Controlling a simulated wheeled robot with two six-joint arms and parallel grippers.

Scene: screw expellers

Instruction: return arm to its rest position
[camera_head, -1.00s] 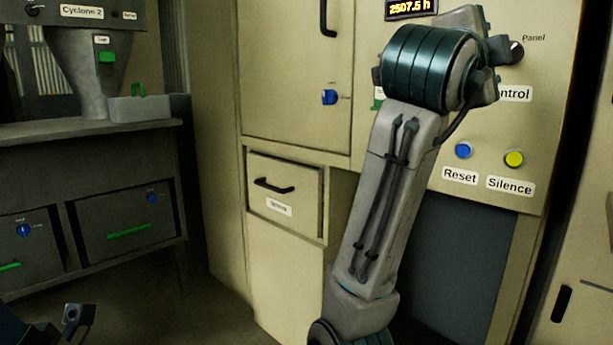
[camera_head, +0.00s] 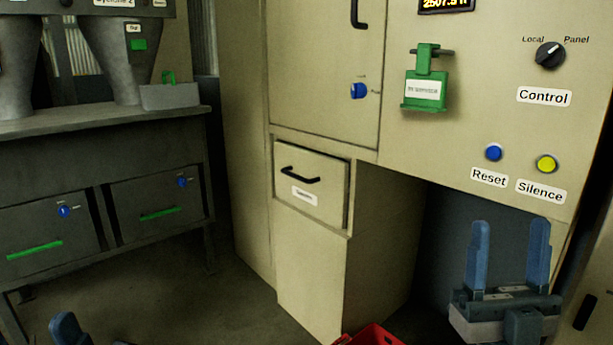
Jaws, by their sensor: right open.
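My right gripper (camera_head: 510,222) is at the lower right, in front of the dark recess below the control panel (camera_head: 465,120). Its two blue fingers point up and stand wide apart with nothing between them. It is clear of the panel's knob (camera_head: 549,55), the blue Reset button (camera_head: 494,153) and the yellow Silence button (camera_head: 546,163). Part of my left gripper (camera_head: 72,328) shows at the bottom left edge as a blue finger. The rest of it is cut off, so its opening cannot be told.
A green tagged device (camera_head: 426,85) is on the panel. A closed drawer (camera_head: 311,186) with a black handle is at the centre. A red container (camera_head: 370,336) shows at the bottom edge. A dark bench (camera_head: 100,122) with closed drawers stands at the left. Floor between is open.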

